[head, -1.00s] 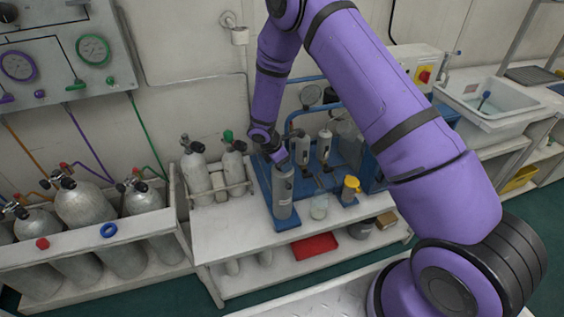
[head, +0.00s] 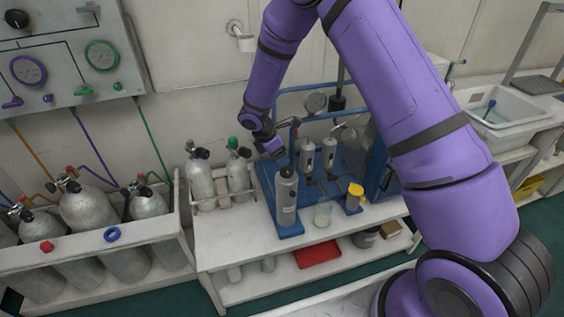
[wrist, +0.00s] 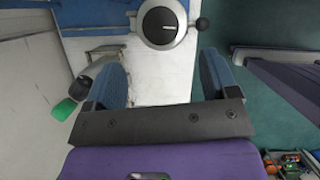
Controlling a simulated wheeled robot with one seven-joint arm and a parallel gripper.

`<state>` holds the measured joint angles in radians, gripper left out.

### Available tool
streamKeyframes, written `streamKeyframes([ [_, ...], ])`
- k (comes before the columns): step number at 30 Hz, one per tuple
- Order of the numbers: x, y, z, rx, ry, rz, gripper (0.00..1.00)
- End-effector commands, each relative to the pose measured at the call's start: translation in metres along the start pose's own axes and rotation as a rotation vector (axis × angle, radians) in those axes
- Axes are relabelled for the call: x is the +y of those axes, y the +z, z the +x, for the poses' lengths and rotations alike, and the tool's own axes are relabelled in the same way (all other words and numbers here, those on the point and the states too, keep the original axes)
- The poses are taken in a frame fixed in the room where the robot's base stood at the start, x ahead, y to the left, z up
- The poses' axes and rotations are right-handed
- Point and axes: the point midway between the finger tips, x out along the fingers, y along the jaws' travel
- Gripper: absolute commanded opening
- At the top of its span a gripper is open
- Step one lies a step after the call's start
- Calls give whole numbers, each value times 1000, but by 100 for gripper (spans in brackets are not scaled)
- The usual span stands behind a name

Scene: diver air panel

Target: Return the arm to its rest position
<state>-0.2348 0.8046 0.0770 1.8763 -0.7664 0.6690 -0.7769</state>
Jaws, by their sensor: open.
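My purple arm reaches across the head view, and my gripper (head: 274,148) hangs above the blue stand on the white bench. In the wrist view my gripper (wrist: 165,82) shows two blue-padded fingers spread apart with nothing between them. A grey cylinder (head: 287,197) with a black top stands upright on the blue stand, just below my gripper in the head view. Its round top (wrist: 163,22) shows beyond the fingertips in the wrist view, apart from them.
Two small cylinders (head: 200,180) stand in a rack left of the stand. A clear jar (head: 323,212) and a yellow-capped container (head: 354,196) stand at right. Larger tanks (head: 90,212) fill a rack at far left. The wall panel (head: 65,50) is behind; a sink (head: 500,105) is right.

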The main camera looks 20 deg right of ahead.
Motion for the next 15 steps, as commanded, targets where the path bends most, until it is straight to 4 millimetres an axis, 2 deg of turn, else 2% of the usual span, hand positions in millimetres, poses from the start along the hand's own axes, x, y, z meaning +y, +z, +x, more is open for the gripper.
streamKeyframes([
  [6,0,0,-17,0,1,-2,80],
  [15,0,0,-19,0,0,-1,80],
])
